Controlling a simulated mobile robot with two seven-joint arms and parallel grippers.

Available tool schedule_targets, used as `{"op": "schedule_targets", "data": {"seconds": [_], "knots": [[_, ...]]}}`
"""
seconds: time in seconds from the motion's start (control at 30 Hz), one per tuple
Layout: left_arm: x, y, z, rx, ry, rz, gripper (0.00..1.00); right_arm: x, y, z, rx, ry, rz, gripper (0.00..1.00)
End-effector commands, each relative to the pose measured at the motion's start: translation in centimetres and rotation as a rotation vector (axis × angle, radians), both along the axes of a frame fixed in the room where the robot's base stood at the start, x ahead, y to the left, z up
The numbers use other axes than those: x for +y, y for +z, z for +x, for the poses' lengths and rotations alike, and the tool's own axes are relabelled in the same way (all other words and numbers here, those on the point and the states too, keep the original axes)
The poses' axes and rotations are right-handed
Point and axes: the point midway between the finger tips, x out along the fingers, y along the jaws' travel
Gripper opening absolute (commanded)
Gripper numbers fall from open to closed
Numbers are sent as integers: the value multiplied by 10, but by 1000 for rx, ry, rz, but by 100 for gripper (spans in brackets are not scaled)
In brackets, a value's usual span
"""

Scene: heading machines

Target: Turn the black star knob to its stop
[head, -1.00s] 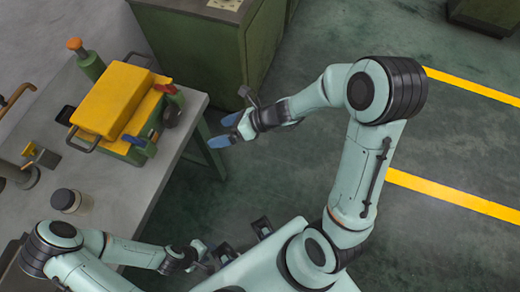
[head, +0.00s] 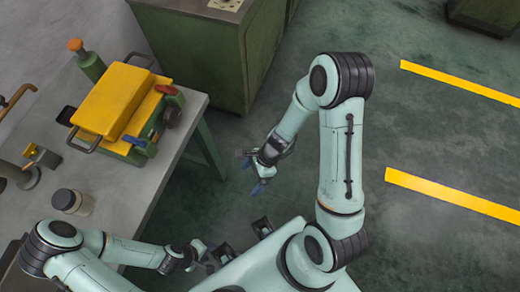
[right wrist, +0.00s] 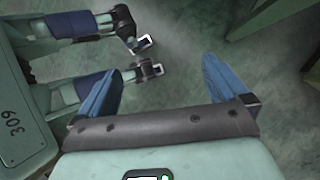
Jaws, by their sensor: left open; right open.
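A green fixture (head: 119,147) with a yellow top (head: 110,100) stands on the grey bench at the left of the head view. A black part (head: 66,115) sticks out at its left side; I cannot tell for sure that it is the star knob. My right gripper (head: 260,180) is open and empty over the floor, to the right of the bench and apart from the fixture. Its blue fingers are spread with nothing between them in the right wrist view (right wrist: 155,80). My left gripper (head: 200,256) is open, low in the head view, away from the fixture.
The fixture carries a red handle (head: 166,89) and a blue handle (head: 138,145). A lidded jar (head: 72,201) and a brass-coloured fitting (head: 42,156) are on the bench (head: 115,195). A green cabinet (head: 200,50) stands behind.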

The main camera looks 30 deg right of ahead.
Motion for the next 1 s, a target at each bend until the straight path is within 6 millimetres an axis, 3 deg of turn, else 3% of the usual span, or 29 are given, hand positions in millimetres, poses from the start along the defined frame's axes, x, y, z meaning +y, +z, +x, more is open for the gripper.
{"op": "schedule_targets", "data": {"seconds": [0.1,0.33,1.0], "knots": [[0,1,0,0,0,0,42,-3,-16,-16,-8,119,-42,100],[0,1,1,-1,0,0,42,-9,-33,-31,-35,268,-87,100],[0,0,0,-1,0,0,42,-10,-37,-33,-46,303,-98,100]]}}
